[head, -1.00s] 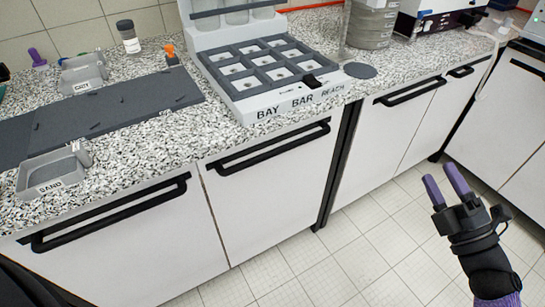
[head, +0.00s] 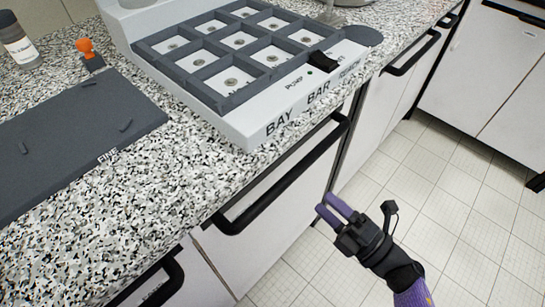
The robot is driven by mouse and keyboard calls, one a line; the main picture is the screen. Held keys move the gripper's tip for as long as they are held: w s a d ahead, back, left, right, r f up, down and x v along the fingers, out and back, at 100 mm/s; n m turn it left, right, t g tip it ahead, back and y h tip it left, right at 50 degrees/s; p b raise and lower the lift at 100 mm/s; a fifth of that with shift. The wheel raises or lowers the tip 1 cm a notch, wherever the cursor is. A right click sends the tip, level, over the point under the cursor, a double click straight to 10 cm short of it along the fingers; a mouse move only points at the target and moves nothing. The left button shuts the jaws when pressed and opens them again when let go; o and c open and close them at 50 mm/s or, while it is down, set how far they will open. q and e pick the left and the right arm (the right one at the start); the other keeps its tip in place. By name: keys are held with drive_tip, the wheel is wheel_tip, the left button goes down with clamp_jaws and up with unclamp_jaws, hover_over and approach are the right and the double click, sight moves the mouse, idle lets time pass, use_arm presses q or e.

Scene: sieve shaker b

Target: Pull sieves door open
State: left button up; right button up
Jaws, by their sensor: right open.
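Several white cabinet doors with black bar handles sit under the speckled counter; none is visibly marked as the sieves door. The nearest full door (head: 262,232) has a long black handle (head: 285,184) along its top edge and looks closed. My right gripper (head: 333,212), black with purple fingers, is open and empty in front of this door, to the right of and below its handle, apart from it in the picture. Another black handle (head: 160,285) shows at the lower left. My left gripper is not in view.
On the counter (head: 150,190) stand a white unit with a grid of dark-framed compartments (head: 235,65), a dark mat (head: 70,140), an orange-topped item (head: 88,50) and a jar (head: 18,45). More cabinets (head: 495,65) stand at the right. The tiled floor (head: 440,190) is clear.

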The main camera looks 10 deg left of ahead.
sight(294, 175)
drive_tip(key=b+x, duration=0.1)
drive_tip(key=x, duration=0.8)
drive_tip(key=shift+r, duration=0.15)
clamp_jaws()
idle(1.0)
